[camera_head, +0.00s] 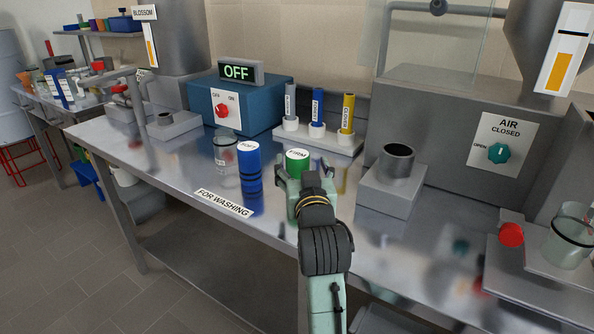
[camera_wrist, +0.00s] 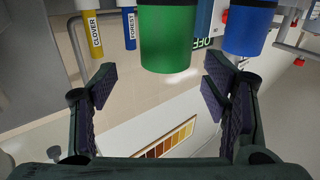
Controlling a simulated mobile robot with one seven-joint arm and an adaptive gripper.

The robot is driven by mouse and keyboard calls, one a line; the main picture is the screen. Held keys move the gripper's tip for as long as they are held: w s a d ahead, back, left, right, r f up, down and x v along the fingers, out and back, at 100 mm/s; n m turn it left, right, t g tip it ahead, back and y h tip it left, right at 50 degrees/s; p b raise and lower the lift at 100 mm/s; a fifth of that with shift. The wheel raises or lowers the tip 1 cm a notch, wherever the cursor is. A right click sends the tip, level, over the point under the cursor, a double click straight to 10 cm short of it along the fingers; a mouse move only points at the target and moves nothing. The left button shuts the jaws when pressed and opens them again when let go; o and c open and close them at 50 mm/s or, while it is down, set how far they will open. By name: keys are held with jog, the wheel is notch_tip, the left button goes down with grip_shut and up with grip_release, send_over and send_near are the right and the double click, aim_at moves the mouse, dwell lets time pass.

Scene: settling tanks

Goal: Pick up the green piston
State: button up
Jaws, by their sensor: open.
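The green piston (camera_head: 297,156) is a short-looking cylinder with a white label on top, standing on the steel bench; my gripper hides its lower part in the head view. In the wrist view, which looks upside down, the green piston (camera_wrist: 167,38) fills the top middle, just beyond and between the fingertips. My gripper (camera_head: 303,174) is right in front of it, its fingers spread. In the wrist view my gripper (camera_wrist: 160,82) is open and empty, with bare space between the pads.
A blue cylinder (camera_head: 250,165) stands close left of the green piston, with a clear glass (camera_head: 227,160) beyond it. Behind is a rack (camera_head: 335,143) of grey, blue and yellow tubes. A grey block with a round socket (camera_head: 394,183) stands to the right.

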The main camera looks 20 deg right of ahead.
aim_at(297, 154)
jog(key=x, duration=0.1)
jog(key=p+x, duration=0.1)
jog(key=x, duration=0.3)
jog(key=shift+w+a+r+p, duration=0.15)
jog(key=shift+w+a+p, duration=0.05)
jog(key=shift+a+p, duration=0.2)
jog(key=c, duration=1.4)
jog(key=shift+c, duration=0.2)
jog(key=shift+r, duration=0.15)
